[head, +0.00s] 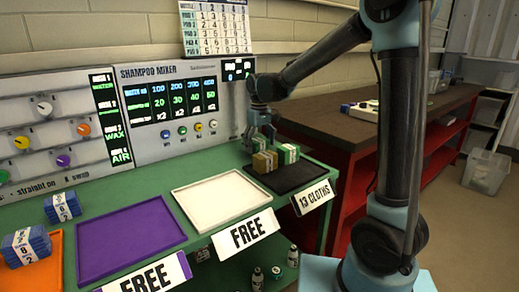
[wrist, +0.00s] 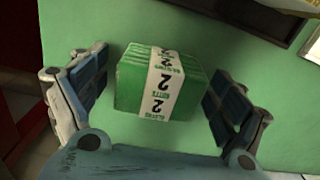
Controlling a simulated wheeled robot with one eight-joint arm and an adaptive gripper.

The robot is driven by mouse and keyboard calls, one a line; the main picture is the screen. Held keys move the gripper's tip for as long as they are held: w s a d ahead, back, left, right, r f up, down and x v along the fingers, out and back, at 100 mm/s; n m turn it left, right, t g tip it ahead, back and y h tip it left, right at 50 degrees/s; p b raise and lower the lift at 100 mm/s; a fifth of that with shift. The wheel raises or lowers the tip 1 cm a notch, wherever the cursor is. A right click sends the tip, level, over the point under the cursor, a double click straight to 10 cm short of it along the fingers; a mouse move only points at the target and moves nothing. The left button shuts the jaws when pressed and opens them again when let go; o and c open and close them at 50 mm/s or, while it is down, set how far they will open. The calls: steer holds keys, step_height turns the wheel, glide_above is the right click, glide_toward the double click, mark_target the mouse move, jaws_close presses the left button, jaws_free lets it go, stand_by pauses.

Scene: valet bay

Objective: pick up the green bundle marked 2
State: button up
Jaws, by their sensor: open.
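The green bundle marked 2 (wrist: 135,85) lies on the green counter in the wrist view, with a white paper band printed with 2s. My gripper (wrist: 160,98) is open, with one finger on each side of the bundle and a gap on both sides. In the head view my gripper (head: 262,132) is low at the far edge of the counter, just above a green bundle (head: 260,144) that it partly hides. Another green bundle with a white band (head: 289,153) stands to its right. I cannot read numbers on these in the head view.
Tan bundles (head: 264,162) stand on the black tray (head: 300,178) labelled 13 cloths. A white tray (head: 222,200) and a purple tray (head: 130,238) are empty. Blue bundles (head: 62,207) are at left. The shampoo mixer panel (head: 185,105) stands behind, left of my gripper.

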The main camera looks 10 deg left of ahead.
steer(key=shift+c, duration=0.6)
steer(key=c, duration=1.1)
